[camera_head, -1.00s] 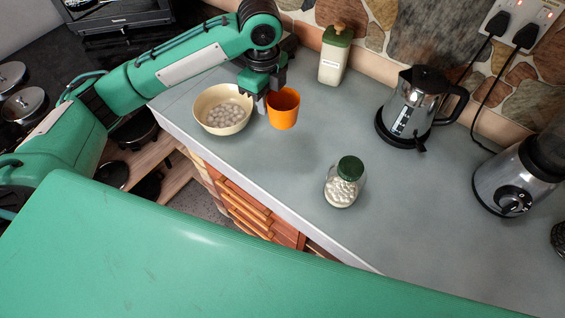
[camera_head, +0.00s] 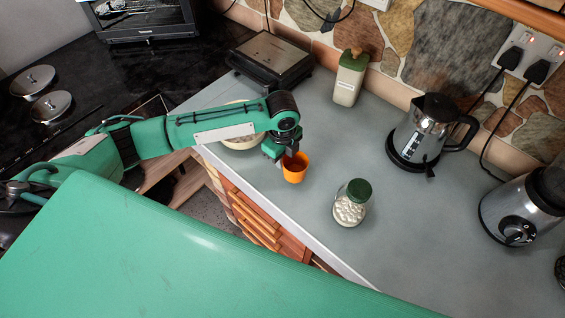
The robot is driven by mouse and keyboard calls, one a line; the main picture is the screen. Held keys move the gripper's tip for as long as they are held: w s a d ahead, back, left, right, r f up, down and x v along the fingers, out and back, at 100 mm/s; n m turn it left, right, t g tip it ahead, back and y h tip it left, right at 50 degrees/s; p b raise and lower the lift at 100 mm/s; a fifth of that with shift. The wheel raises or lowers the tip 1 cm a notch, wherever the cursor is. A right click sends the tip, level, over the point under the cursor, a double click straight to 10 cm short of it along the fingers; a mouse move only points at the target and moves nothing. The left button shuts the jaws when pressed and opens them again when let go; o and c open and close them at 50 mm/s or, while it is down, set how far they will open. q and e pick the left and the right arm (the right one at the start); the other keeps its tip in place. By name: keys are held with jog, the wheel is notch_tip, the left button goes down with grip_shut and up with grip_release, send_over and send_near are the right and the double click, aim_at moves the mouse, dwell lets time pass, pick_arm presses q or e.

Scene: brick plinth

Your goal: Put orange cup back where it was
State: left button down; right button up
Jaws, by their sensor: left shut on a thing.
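The orange cup (camera_head: 294,174) is upright at the left part of the grey counter, near its front edge. My left gripper (camera_head: 287,157) reaches in from the left and is shut on the cup at its rim. I cannot tell whether the cup's base touches the counter. My right gripper is not in view.
A cream bowl (camera_head: 240,143) stands left of the cup, mostly hidden by my left arm. A green-lidded glass jar (camera_head: 350,206) stands to the right. A canister (camera_head: 348,80), black grill (camera_head: 270,62), kettle (camera_head: 422,132) and blender (camera_head: 515,210) stand farther off. The counter between jar and kettle is clear.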

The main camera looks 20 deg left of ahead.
aim_at(282, 172)
pick_arm(q)
notch_tip(282, 172, down, 4)
jog(key=shift+r+p, duration=0.2)
jog(key=shift+p, duration=0.25)
jog(key=shift+f, duration=0.2)
jog(key=shift+f, duration=0.15)
jog(key=c, duration=1.4)
grip_release()
notch_tip(282, 172, up, 11)
jog(key=b, duration=0.2)
jog(key=shift+b, duration=0.4)
jog(key=shift+r, duration=0.7)
